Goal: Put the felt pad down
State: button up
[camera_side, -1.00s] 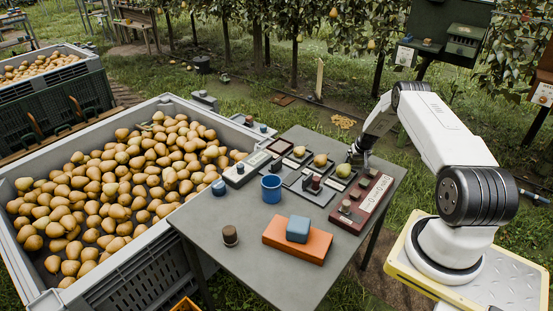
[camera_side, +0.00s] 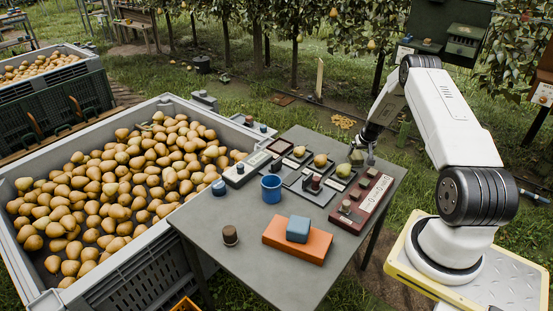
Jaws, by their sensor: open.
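My gripper (camera_side: 369,158) is open at the far right edge of the grey table, just above the tabletop. A small dark green piece (camera_side: 357,157) that looks like the felt pad sits just left of my fingers, at the far end of the row of devices. It is too small to tell exactly what it rests on, or whether a finger touches it. Nothing shows clearly between my fingers.
A blue cup (camera_side: 271,188), an orange block (camera_side: 297,241) with a blue block (camera_side: 298,229), and a brown cylinder (camera_side: 230,235) stand nearer. The table's (camera_side: 222,272) front is clear.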

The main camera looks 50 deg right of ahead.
jog(key=v, duration=0.6)
jog(key=shift+r, duration=0.35)
jog(key=shift+s+a, duration=0.1)
jog(key=w+a+r+n+y, duration=0.15)
jog(key=a+r, duration=0.25)
jog(key=a, duration=0.4)
jog(key=w+a+r+n, duration=0.1)
jog(key=w+a+r, duration=0.2)
jog(key=a, duration=0.5)
jog(key=w+a+r+n+y, duration=0.1)
jog(key=w+a+r+n, duration=0.2)
jog(key=a, duration=0.5)
jog(key=s+a+r+n, duration=0.1)
jog(key=s+a+r, duration=0.2)
jog(key=s+a, duration=0.3)
jog(key=s+a+r+n, duration=0.2)
jog(key=s+a+r, duration=0.2)
jog(key=a, duration=1.2)
jog(key=s, duration=0.3)
jog(key=shift+a+g+y, duration=0.3)
jog(key=shift+y, duration=0.05)
